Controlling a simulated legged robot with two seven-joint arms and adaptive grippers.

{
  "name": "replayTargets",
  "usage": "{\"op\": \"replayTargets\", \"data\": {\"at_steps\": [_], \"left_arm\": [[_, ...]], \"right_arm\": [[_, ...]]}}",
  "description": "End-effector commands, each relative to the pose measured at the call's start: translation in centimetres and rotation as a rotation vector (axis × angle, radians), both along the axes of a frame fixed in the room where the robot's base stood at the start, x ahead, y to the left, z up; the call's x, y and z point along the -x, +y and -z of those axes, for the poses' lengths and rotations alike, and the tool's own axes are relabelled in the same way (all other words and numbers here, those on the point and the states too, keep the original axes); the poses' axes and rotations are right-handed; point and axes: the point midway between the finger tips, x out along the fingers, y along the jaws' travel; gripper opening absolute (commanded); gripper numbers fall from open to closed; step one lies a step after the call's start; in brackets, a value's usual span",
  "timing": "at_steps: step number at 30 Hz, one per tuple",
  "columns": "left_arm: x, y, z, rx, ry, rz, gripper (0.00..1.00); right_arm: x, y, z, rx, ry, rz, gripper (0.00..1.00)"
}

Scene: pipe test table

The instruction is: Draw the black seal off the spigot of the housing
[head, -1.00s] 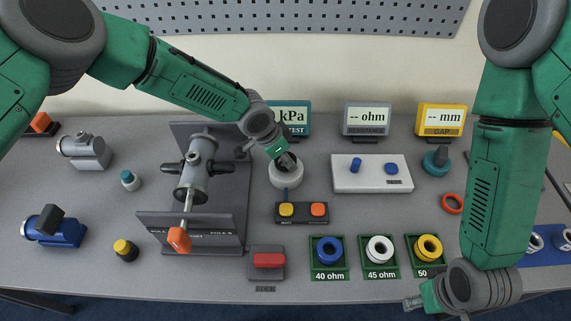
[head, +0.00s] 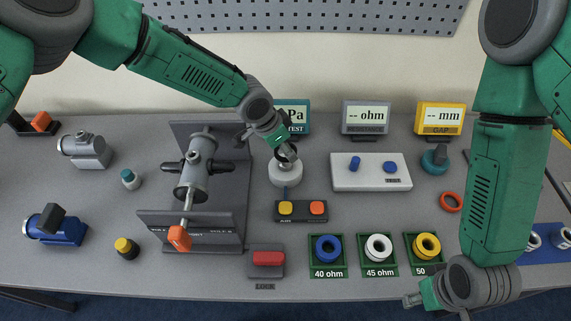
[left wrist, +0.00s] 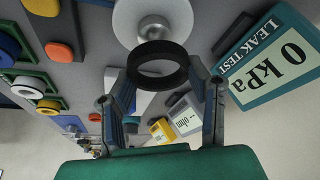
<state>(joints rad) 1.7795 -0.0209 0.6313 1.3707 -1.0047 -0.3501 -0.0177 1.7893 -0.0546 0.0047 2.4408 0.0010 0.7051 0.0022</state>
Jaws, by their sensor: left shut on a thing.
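My left gripper (head: 286,152) is shut on the black seal (left wrist: 157,65), a ring gripped between its two fingertips. The ring is held just above the white round housing (head: 285,174). In the left wrist view the housing's white disc and metallic spigot (left wrist: 153,27) lie beyond the ring. Grey surface shows through the ring's opening, and the spigot does not pass through it. My right gripper (head: 413,301) hangs over the table's front edge, far from the housing; its finger opening is too small to tell.
A two-button box (head: 302,211) stands just in front of the housing, and the leak test display (head: 295,115) behind it. A dark fixture with a grey pipe body (head: 197,165) is to the left. A white panel with blue knobs (head: 372,172) is to the right.

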Motion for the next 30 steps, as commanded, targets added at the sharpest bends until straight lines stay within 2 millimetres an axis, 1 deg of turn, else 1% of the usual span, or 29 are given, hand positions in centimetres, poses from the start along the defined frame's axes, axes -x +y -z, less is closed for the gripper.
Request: {"op": "replayTargets", "data": {"at_steps": [18, 30], "left_arm": [[0.0, 0.0, -3.8, 0.0, -0.002, 0.001, 0.17], [0.0, 0.0, -6.0, 0.001, -0.001, 0.0, 0.17]], "right_arm": [[0.0, 0.0, -0.1, 0.0, 0.0, 0.0, 0.4], [0.0, 0.0, -0.1, 0.0, 0.0, 0.0, 0.4]]}}
